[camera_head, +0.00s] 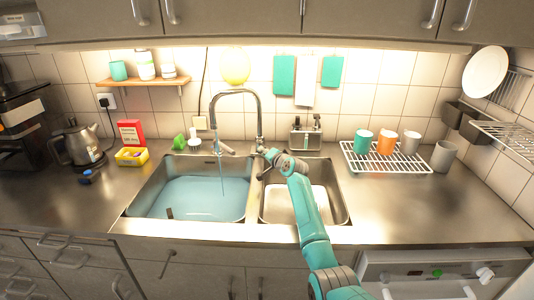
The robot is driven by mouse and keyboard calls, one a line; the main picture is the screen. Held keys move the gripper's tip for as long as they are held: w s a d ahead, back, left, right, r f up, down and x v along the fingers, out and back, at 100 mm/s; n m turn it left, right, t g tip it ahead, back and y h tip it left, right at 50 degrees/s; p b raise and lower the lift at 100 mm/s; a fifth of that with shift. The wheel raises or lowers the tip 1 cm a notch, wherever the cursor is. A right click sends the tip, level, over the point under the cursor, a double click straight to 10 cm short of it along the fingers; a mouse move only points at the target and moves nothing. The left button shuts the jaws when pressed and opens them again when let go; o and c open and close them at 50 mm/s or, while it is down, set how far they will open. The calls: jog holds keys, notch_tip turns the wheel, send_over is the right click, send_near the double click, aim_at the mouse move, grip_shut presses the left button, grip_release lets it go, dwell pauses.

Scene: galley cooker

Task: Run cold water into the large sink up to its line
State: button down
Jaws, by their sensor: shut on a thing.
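The large sink (246,207) is the left basin. Pale blue water (190,194) covers its floor, with bare steel wall above it; I cannot make out a fill line. The tall arched tap (236,93) has its spout over this basin, and a thin stream (221,176) falls from it into the water. My gripper (267,154) reaches over the smaller right basin (343,212) to the foot of the tap. It is shut on what seems to be the tap's lever, which is mostly hidden by the fingers.
A wire rack (365,164) with cups stands right of the sinks. A soap caddy (306,139) is behind the right basin. A kettle (77,143), yellow tub (131,157) and green item (179,142) are at left. The right front counter is clear.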

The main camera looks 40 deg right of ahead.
jog(key=shift+w+a+m+g+h, duration=0.55)
jog(key=shift+m+h, duration=0.3)
jog(key=shift+h, duration=0.2)
jog(key=shift+w+a+m+g+h, duration=0.4)
jog(key=shift+a+m+h, duration=0.2)
jog(key=shift+m+h, duration=0.35)
jog(key=shift+w+a+h, duration=0.1)
jog(key=shift+h, duration=0.3)
jog(key=c, duration=1)
grip_release()
jog(key=shift+c, duration=0.2)
jog(key=v, duration=1.2)
jog(key=shift+r, duration=0.15)
